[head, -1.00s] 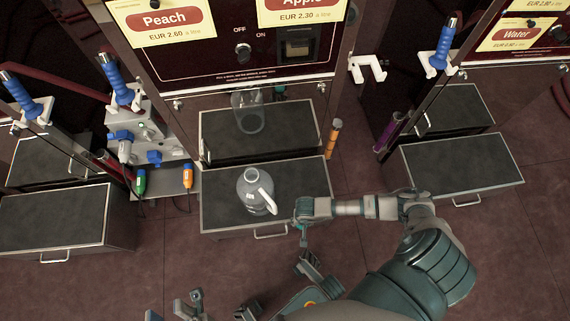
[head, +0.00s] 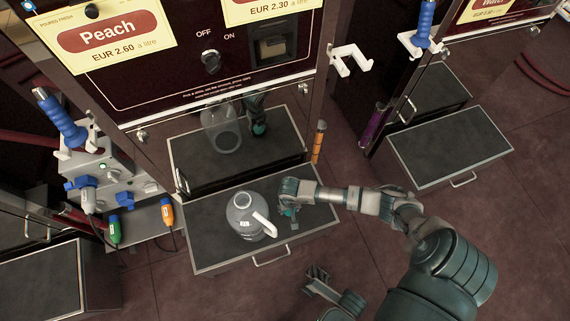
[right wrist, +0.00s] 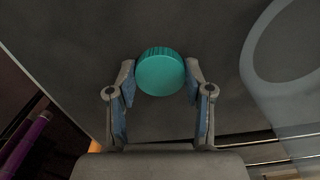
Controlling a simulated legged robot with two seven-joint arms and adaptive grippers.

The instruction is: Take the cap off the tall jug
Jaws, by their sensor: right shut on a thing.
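The tall jug (head: 243,218), grey and translucent with a white handle, stands upright on the dark shelf (head: 205,255). My right gripper (head: 288,210) is just right of it. In the right wrist view, its fingertips (right wrist: 160,80) are shut on a round teal cap (right wrist: 160,73) with a ridged edge. The cap is apart from the jug and over the dark shelf. A pale curved part of the jug (right wrist: 249,62) shows at the right there. Finger-like parts of my left gripper (head: 320,283) show near the bottom edge; its jaw gap is not clear.
The dispenser panel (head: 200,75) rises behind the shelf. A shiny surface behind it reflects the jug (head: 221,130) and gripper. Blue-handled nozzles (head: 62,122) and green and orange plugs (head: 167,213) are at the left. Floor (head: 350,230) shows between the shelves.

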